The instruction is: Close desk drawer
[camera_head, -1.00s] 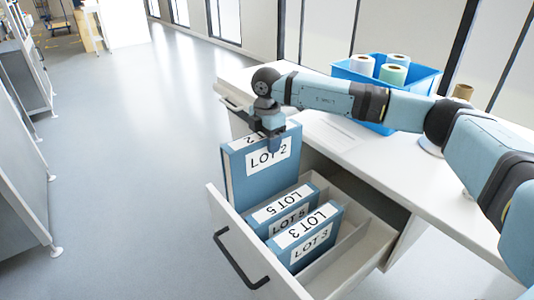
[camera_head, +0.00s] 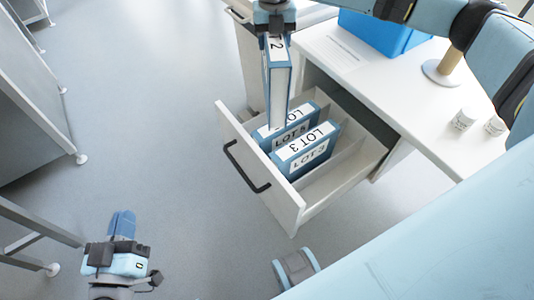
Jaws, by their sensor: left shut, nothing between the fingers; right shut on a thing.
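The desk drawer (camera_head: 281,204) is pulled out, with a dark handle (camera_head: 245,169) on its front. Inside stand two blue binders, LOT 5 (camera_head: 288,128) and LOT 3 (camera_head: 307,152). My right gripper (camera_head: 276,27), at the top, is shut on the blue LOT 2 binder (camera_head: 279,85). The binder hangs upright at the drawer's far left side, its spine turned towards me. I cannot tell whether its lower end is inside the drawer. My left gripper (camera_head: 122,224) is shut and empty at lower left, over the floor and apart from the drawer.
The white desk (camera_head: 420,95) bears a blue bin (camera_head: 375,33), a stand with a post (camera_head: 443,70) and two small white containers (camera_head: 464,119). Grey cabinets (camera_head: 35,100) stand at left. The floor (camera_head: 160,130) between is clear.

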